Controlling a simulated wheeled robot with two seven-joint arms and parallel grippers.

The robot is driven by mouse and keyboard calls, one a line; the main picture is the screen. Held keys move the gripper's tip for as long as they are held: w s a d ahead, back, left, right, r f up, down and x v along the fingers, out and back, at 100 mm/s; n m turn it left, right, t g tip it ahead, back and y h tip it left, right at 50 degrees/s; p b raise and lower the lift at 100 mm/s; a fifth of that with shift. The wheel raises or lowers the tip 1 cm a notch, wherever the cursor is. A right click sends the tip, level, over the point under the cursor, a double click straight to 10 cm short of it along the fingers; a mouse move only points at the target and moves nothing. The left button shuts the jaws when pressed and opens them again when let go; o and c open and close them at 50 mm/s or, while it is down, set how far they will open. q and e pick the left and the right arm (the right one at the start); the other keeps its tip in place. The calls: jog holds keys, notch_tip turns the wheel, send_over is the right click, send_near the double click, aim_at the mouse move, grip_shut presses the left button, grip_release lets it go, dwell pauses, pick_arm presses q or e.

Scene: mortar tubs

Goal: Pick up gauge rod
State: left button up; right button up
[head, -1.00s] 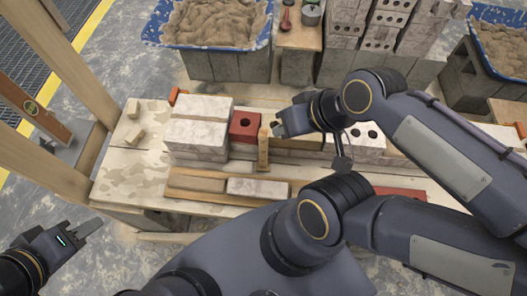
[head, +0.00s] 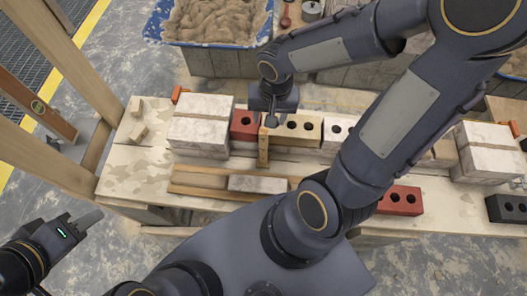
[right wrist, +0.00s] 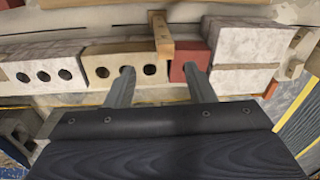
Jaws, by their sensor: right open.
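The gauge rod looks to be the upright pale wooden stick (head: 263,147) in front of the brick row, by the joint of a red brick (head: 244,125) and a tan holed brick (head: 298,128). In the right wrist view it is the wooden piece (right wrist: 163,38) with a short crosspiece. My right gripper (head: 271,120) points down at the row, close to the rod's top. Its open fingers (right wrist: 156,68) show the rod beyond and between their tips. Contact is not visible. My left gripper (head: 88,219) is at the lower left, far from the rod; its jaw gap is unclear.
Pale block stacks (head: 200,128) flank the brick row. A white brick (head: 257,184) lies in front of it, with a red brick (head: 400,200) and black brick (head: 508,208) farther right. A blue tub of mortar (head: 215,20) stands behind. A wooden post (head: 70,60) rises at left.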

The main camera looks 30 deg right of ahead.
aim_at(263, 131)
jog(key=shift+m+g, duration=0.4)
jog(key=shift+g, duration=0.1)
jog(key=f, duration=0.1)
jog(key=w+f, duration=0.1)
jog(key=a+f, duration=0.1)
jog(key=f, duration=0.1)
jog(key=shift+w+a, duration=0.1)
jog(key=shift+w, duration=0.15)
jog(key=f, duration=0.8)
jog(key=shift+w+d, duration=0.2)
jog(key=shift+d, duration=0.05)
grip_shut()
